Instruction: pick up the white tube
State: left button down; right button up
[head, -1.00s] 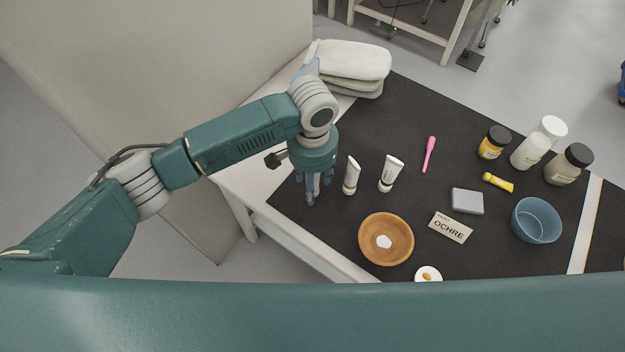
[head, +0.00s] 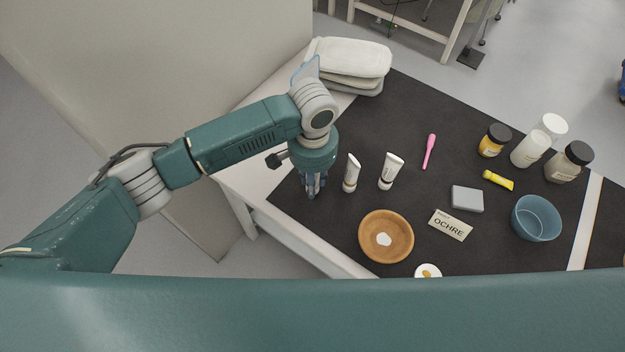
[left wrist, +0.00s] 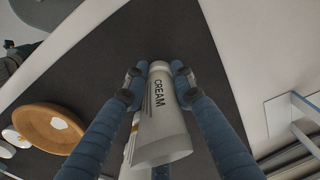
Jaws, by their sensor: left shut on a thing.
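My left gripper (head: 313,190) points down over the near left part of the dark mat. In the left wrist view its fingers (left wrist: 158,80) are shut on a white tube (left wrist: 162,128) marked CREAM, one on each side of its narrow end. In the head view the gripper hides this tube, and I cannot tell whether it touches the mat. Two other white tubes stand just right of the gripper, a nearer one (head: 351,172) and a farther one (head: 391,171). My right gripper is not in view.
A wooden bowl (head: 371,247) holding a white piece stands to the lower right. An OCHRE card (head: 450,225), grey block (head: 467,199), blue bowl (head: 537,220), pink tool (head: 429,152), yellow tube (head: 498,181) and several jars lie farther right. Folded cloths (head: 350,58) lie behind.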

pick_arm(q)
notch_tip(320, 180, up, 20)
dwell(0.3)
jog(key=shift+f, duration=0.1)
jog(key=shift+a, duration=0.1)
